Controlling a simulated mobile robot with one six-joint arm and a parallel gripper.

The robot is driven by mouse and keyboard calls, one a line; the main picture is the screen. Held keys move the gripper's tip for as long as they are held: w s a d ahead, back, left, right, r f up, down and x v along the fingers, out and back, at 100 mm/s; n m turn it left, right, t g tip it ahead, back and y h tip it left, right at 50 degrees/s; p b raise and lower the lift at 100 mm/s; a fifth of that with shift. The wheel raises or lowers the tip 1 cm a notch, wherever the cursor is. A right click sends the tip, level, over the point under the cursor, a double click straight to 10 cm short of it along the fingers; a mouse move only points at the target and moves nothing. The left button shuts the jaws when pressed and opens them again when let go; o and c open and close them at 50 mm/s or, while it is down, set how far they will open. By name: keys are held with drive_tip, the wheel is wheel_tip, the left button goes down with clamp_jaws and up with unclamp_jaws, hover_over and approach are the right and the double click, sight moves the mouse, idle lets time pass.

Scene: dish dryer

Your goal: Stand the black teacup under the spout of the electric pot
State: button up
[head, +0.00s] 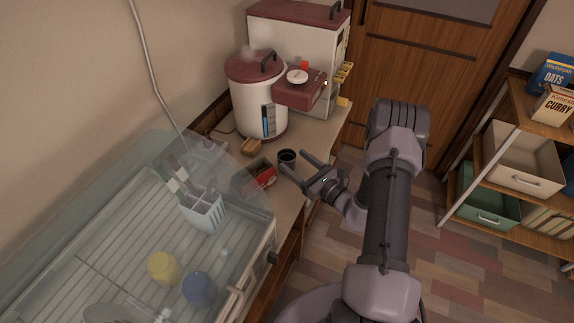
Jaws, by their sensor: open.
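The black teacup (287,161) stands upright on the counter, its open rim facing up. My gripper (292,164) is open, its two fingers pointing left toward the cup. In this view the fingertips look close to the cup's right side, one on the far side and one on the near side; I cannot tell whether they touch it. The electric pot (255,112) is white with a dark red lid and stands farther back, to the cup's upper left. Its dark red spout housing (299,94) juts out to the right. The cup is not under it.
A clear-lidded dish dryer (130,250) with yellow and blue cups and a cutlery holder (205,212) fills the left. A dark box with red (258,177) and a small wooden block (251,147) sit near the cup. A white appliance (320,45) stands behind the pot.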

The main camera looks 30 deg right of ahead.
sight(287, 155)
drive_tip(key=x, duration=0.1)
drive_tip(key=b+x, duration=0.1)
drive_tip(key=x, duration=0.3)
drive_tip(key=shift+f+b, duration=0.3)
drive_tip(key=shift+f, duration=0.1)
drive_tip(key=shift+d+r, duration=0.1)
drive_tip(key=c, duration=1.4)
